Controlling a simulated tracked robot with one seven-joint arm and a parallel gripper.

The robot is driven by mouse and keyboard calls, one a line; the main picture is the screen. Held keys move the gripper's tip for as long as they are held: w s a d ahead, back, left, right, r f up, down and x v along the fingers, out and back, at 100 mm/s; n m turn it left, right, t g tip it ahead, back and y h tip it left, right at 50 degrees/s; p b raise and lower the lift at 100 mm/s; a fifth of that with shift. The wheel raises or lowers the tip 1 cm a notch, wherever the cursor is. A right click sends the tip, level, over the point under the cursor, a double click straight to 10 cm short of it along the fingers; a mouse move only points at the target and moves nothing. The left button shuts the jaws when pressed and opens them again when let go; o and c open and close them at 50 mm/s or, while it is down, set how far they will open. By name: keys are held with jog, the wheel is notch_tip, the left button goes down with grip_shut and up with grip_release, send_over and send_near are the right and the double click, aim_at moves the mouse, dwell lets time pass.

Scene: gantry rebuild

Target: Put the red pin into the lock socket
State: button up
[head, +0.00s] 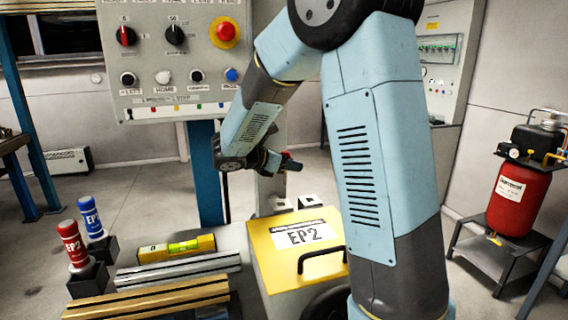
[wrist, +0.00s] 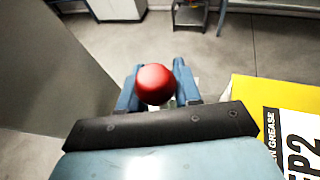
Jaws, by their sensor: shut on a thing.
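My gripper (head: 277,162) is shut on the red pin, seen in the wrist view as a round red knob (wrist: 155,84) between the two blue-grey fingers. In the head view only a small red and dark end of the pin (head: 292,164) shows beyond the fingers. It is held in the air, above and behind the yellow EP2 box. Two small light-grey blocks with dark openings (head: 310,201) stand behind that box, below the gripper. I cannot tell whether one is the lock socket. The pin's shaft is mostly hidden.
The yellow EP2 box (head: 285,262) has a black handle. Red and blue grease tubes (head: 72,243) stand in dark holders at left, near a yellow level (head: 177,248) and metal rails (head: 180,272). A control panel (head: 175,55) rises behind. A red compressor (head: 518,200) is at right.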

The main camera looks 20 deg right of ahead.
aim_at(286, 202)
jog(key=shift+a, duration=0.7)
jog(key=shift+f, duration=0.1)
jog(key=shift+f, duration=1.9)
jog(key=shift+f, duration=0.1)
jog(key=shift+f, duration=3.05)
dwell(0.4)
jog(key=o, duration=1.1)
jog(key=shift+o, duration=0.5)
jog(key=o, duration=0.5)
